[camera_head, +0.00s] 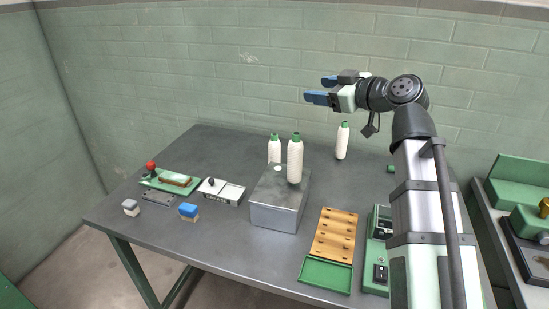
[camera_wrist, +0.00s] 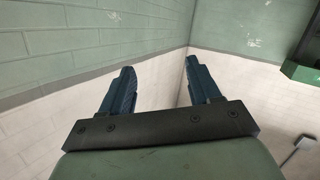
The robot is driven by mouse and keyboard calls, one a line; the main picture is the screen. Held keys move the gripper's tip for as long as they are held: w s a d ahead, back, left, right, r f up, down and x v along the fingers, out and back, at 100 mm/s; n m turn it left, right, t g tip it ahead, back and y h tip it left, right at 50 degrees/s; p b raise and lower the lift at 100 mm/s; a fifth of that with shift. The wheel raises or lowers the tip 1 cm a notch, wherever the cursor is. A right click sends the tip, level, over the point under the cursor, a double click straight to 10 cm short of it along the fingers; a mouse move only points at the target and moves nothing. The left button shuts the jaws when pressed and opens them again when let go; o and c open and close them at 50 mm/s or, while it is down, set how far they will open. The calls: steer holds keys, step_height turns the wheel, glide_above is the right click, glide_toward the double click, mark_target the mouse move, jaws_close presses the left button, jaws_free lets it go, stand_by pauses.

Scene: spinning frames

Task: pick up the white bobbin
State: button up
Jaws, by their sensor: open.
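Three white, bottle-shaped bobbins with green tops show in the head view. One white bobbin (camera_head: 295,162) stands upright on the grey metal box (camera_head: 275,216). A second white bobbin (camera_head: 274,151) stands just left of and behind it, its lower part hidden by the box. A third white bobbin (camera_head: 342,143) stands upright at the back of the table, farther right. My gripper (camera_head: 314,90) is high above the table, up and left of the third bobbin in the picture, fingers pointing left. In the wrist view my gripper (camera_wrist: 160,69) is open and empty, with only walls beyond it.
The back left is clear.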

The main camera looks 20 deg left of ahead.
steer(key=w+a+f+n+t+h, duration=0.3)
steer(key=w+a+f+n+h, duration=0.35)
steer(key=n+h, duration=0.2)
steer(key=s+a+r+n+t+h, duration=0.3)
steer(key=a+r+n+t+h, duration=0.35)
steer(key=a+r+n, duration=0.45)
glide_toward(276, 135)
steer(key=shift+t, duration=0.45)
steer(key=w, duration=0.4)
steer(key=w+f, duration=0.1)
steer(key=w, duration=0.3)
steer(key=w+f, duration=0.1)
steer(key=w, duration=0.3)
steer(key=shift+w+d+f, duration=0.1)
steer(key=shift+w, duration=0.05)
jaws_close()
